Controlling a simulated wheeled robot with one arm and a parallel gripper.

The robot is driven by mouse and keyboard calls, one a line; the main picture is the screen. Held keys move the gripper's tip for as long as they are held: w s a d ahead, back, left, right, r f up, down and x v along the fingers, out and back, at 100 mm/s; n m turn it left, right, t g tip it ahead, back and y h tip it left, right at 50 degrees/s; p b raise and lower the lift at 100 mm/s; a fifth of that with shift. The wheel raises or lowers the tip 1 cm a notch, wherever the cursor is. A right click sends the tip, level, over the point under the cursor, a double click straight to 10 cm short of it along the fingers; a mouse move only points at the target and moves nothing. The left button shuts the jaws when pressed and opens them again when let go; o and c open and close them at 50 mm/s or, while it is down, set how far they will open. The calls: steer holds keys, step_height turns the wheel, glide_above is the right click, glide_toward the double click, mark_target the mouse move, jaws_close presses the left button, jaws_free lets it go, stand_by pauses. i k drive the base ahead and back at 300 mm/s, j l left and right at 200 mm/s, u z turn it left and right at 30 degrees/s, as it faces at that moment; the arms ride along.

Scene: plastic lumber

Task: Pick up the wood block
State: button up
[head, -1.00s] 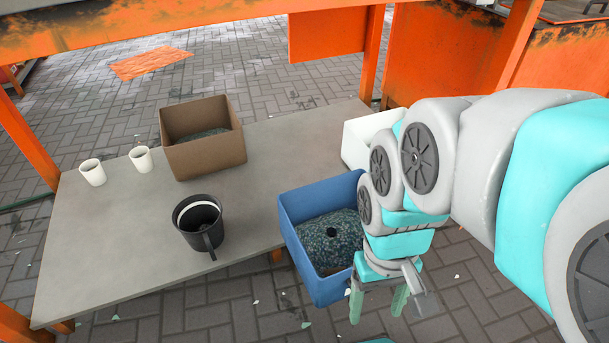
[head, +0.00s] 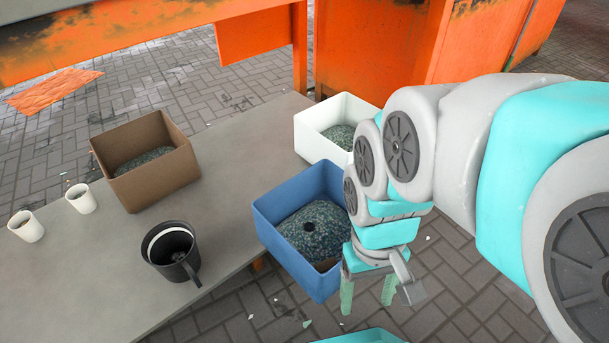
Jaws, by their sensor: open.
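I cannot make out a wood block for certain in the head view. A small brownish patch (head: 327,264) shows low inside the blue bin (head: 284,262), beside a dark speckled mound (head: 312,228) with a hole in its top. It is too small and too covered to tell what it is. My gripper (head: 368,292) points down at the near right of the blue bin, over the paved floor in the picture. Its two green fingers are apart, with nothing seen between them. My arm hides part of the blue bin's right side.
A grey table (head: 225,222) carries a brown box (head: 163,184), a black mug (head: 168,262) and two white cups (head: 27,228) (head: 81,199). A white bin (head: 313,147) stands behind the blue one. Orange framework (head: 262,42) crosses the back. Open paving (head: 470,280) lies right of my gripper.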

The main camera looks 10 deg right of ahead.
mark_target(322, 266)
steer(key=k+j+z, duration=0.35)
steer(key=j+z, duration=0.15)
steer(key=i+j, duration=0.15)
steer(key=i, duration=0.2)
steer(key=l+u, duration=0.4)
steer(key=k+j+z, duration=0.1)
steer(key=j+z, duration=0.15)
steer(key=k+j+z, duration=0.1)
steer(key=j+z, duration=0.15)
steer(key=k+j+z, duration=0.2)
steer(key=k, duration=0.35)
